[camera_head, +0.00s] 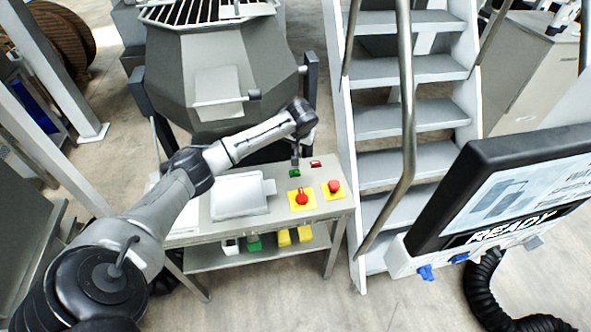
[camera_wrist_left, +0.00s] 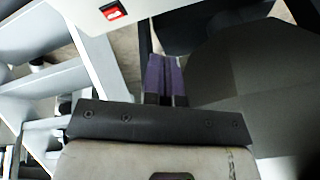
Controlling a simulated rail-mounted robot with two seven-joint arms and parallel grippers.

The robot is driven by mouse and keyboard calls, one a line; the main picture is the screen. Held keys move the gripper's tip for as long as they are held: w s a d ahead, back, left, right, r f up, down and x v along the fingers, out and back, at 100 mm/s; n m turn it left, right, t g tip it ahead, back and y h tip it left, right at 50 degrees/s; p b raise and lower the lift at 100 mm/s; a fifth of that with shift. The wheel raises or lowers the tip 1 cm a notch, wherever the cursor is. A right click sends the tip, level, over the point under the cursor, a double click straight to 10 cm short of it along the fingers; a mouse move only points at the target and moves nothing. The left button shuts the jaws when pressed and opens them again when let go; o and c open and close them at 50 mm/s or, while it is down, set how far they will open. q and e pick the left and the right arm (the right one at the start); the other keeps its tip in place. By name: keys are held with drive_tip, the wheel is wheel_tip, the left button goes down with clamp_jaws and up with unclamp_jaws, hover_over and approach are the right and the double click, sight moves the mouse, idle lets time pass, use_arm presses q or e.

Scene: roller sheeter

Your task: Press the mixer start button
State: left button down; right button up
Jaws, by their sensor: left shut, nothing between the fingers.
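A small green button (camera_head: 294,173) and a small red button (camera_head: 315,164) sit near the back of the grey table (camera_head: 275,215). The red button also shows at the top of the left wrist view (camera_wrist_left: 112,11). My left arm reaches over the table from the left. My left gripper (camera_head: 295,160) points down just above and behind the green button, shut and empty. I cannot tell whether it touches the button. In the left wrist view its purple fingers (camera_wrist_left: 165,78) are together; the green button is not visible there. My right gripper is not in view.
The grey mixer (camera_head: 235,75) stands behind the table. Two red knobs on yellow plates (camera_head: 301,198) (camera_head: 333,187) and a pale box (camera_head: 238,196) are on the tabletop. Metal stairs with a handrail (camera_head: 405,100) stand to the right, and a screen (camera_head: 510,195) is at the right front.

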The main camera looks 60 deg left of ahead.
use_arm(q)
drive_tip(key=shift+s+d+f+n+h, duration=0.1)
drive_tip(key=shift+d+n+h, duration=0.05)
drive_tip(key=shift+n, duration=0.8)
drive_tip(key=shift+w+d+f+n+h, duration=0.1)
drive_tip(key=shift+f+n+h, duration=0.1)
drive_tip(key=shift+n, duration=0.7)
drive_tip(key=shift+s+d+f+n+h, duration=0.1)
drive_tip(key=shift+d+n+h, duration=0.05)
drive_tip(key=shift+n, duration=0.8)
drive_tip(key=b, duration=0.3)
approach(295, 171)
drive_tip(key=x, duration=0.5)
drive_tip(key=shift+a, duration=0.2)
drive_tip(key=shift+f+b, duration=0.35)
drive_tip(key=shift+f, duration=0.5)
